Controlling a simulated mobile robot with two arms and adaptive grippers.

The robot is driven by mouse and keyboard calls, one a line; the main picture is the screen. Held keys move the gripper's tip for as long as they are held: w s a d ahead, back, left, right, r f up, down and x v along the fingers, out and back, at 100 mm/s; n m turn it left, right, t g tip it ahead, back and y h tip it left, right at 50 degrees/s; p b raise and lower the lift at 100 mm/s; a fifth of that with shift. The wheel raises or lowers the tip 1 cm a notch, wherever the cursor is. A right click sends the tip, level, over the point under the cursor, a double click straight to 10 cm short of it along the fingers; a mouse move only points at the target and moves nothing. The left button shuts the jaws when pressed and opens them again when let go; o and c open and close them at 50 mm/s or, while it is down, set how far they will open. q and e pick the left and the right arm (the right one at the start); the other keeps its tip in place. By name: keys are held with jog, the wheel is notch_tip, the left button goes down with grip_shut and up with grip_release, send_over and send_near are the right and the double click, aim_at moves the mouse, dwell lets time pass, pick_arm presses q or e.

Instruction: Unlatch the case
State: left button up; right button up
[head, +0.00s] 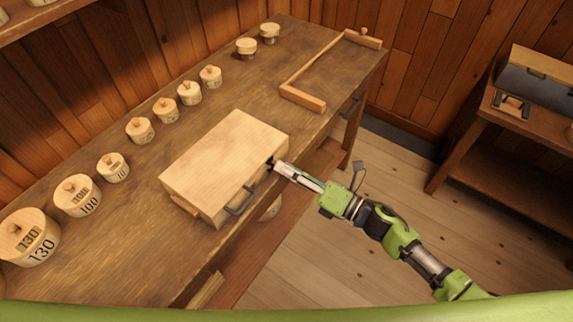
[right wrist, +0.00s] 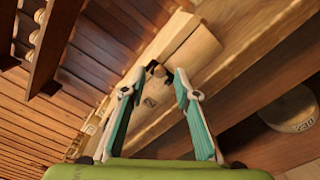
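The case (head: 222,160) is a pale wooden box with its lid down, lying near the front edge of the workbench. A dark handle (head: 240,203) sits on its front side. A small black latch (head: 270,162) shows at the right end of that side, and also in the right wrist view (right wrist: 156,69). My right gripper (head: 276,167) reaches this latch from the right. In the right wrist view its teal fingers (right wrist: 156,80) are apart, with the latch between or just beyond the tips; contact cannot be told. My left gripper is not in view.
A side table with a dark box (head: 535,82) stands right, across open floor.

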jog(key=shift+w+a, duration=0.3)
jog(key=shift+a, duration=0.1)
grip_shut()
jog(key=m, duration=0.3)
jog(key=w+f+m, duration=0.1)
jog(key=m, duration=0.3)
jog(key=d+f+m+b, duration=0.1)
jog(key=m, duration=0.3)
jog(key=shift+w+d+f, duration=0.1)
jog(key=shift+w+f, duration=0.15)
jog(key=shift+w, duration=0.05)
jog(key=shift+m, duration=0.3)
dwell(0.3)
